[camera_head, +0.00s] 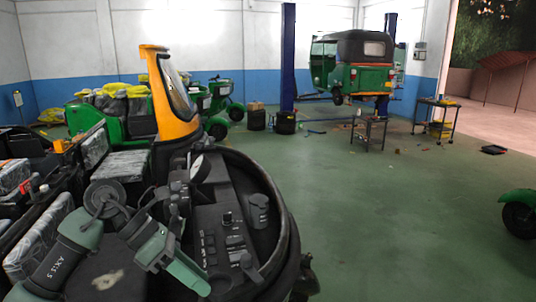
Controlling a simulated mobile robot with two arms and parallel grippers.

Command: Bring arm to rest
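My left arm comes in from the lower left, a grey-green link with dark joints, folded close in front of me. My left gripper (168,254) hangs low at its end, over dark surfaces. My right arm and gripper are not in view. A green rickshaw (362,78) with a dark roof stands raised between blue lift posts (289,55) at the back.
A yellow and black vehicle front (172,95) and wrapped, boxy items (124,165) stand close on the left. A tool cart (369,130) and a small table (437,103) stand farther back. A green wheeled vehicle (520,213) shows at the right edge. The green floor between is mostly clear.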

